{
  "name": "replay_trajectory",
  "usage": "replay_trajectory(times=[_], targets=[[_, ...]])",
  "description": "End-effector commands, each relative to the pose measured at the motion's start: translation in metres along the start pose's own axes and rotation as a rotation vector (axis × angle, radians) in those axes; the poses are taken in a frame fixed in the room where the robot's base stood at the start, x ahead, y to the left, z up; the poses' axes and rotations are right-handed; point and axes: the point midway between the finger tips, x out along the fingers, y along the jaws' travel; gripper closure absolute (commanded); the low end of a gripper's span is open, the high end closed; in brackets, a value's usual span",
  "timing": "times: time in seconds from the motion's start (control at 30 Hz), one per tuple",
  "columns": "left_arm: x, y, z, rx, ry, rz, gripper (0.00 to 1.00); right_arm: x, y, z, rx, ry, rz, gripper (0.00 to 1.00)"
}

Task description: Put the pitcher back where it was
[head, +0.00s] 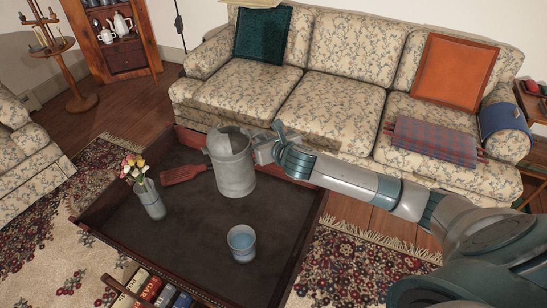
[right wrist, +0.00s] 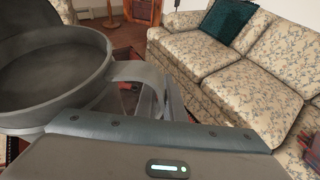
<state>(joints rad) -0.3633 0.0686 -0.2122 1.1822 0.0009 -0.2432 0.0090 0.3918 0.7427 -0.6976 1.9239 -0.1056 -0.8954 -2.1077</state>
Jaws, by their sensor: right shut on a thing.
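The grey metal pitcher (head: 235,168) is upright over the dark top of the coffee table (head: 290,262), toward its back edge. I cannot tell whether its base touches the table. My right gripper (head: 262,151) reaches in from the right and is shut on the pitcher's handle. In the right wrist view the pitcher (right wrist: 50,62) fills the upper left with its open mouth showing. Its handle (right wrist: 140,72) runs to the gripper fingers, which are partly hidden. My left gripper is not in view.
A floral sofa (head: 325,105) stands behind. The table's middle is clear.

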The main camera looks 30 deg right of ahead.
Motion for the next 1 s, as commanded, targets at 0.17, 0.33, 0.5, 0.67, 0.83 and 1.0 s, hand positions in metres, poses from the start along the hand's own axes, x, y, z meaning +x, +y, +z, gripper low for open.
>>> replay_trajectory(times=[0.17,0.33,0.5,0.67,0.83,1.0], targets=[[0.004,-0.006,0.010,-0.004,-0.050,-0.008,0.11,-0.015,0.027,0.057,0.013,-0.015,-0.017,1.00],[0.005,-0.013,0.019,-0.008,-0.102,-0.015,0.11,-0.040,0.052,0.099,0.016,-0.016,-0.026,1.00],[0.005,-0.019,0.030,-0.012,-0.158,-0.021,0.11,-0.075,0.074,0.132,0.014,-0.015,-0.025,1.00],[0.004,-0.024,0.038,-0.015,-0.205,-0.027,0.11,-0.110,0.088,0.150,0.011,-0.013,-0.018,1.00],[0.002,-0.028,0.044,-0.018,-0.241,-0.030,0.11,-0.137,0.095,0.159,0.008,-0.009,-0.013,1.00],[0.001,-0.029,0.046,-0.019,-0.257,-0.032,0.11,-0.149,0.096,0.162,0.008,-0.006,-0.011,1.00]])
